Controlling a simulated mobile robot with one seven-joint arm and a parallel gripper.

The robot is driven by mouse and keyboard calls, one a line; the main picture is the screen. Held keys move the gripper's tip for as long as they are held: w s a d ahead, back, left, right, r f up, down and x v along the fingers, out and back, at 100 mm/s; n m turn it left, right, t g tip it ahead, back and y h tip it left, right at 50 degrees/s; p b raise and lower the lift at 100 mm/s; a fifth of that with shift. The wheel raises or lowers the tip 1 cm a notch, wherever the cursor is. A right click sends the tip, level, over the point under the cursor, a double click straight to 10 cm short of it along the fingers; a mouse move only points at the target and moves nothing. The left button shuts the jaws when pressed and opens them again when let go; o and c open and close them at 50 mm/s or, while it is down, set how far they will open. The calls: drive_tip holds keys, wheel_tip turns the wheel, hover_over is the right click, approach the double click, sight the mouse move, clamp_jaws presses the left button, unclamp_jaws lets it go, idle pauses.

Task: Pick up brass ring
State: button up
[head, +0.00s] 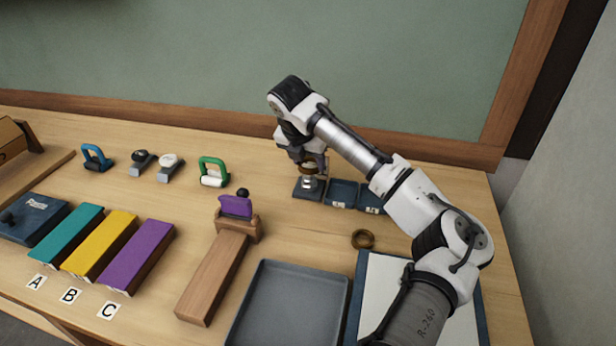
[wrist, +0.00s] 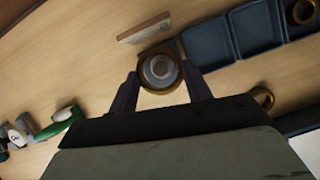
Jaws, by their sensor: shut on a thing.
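My gripper (wrist: 162,84) is shut on a brass ring (wrist: 160,52), with one finger on each side of it. A pale, silvery round piece (wrist: 159,69) shows inside the ring in the wrist view. In the head view the held ring (head: 309,167) is at the fingertips, just above a silvery piece (head: 309,183) over the leftmost dark blue tray (head: 299,192). I cannot tell whether the ring and this piece touch. A second brass ring (head: 363,239) lies loose on the table; it also shows in the wrist view (wrist: 263,97).
Another brass ring (wrist: 304,11) sits in a far blue tray. A grey tray (head: 290,305) and a white-topped board (head: 385,290) lie in front. A wooden stand with a purple piece (head: 236,207) is to the left. Coloured clips and blocks lie further left.

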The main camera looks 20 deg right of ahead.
wheel_tip(320, 180, up, 14)
drive_tip(key=b, duration=0.2)
drive_tip(key=shift+f, duration=0.2)
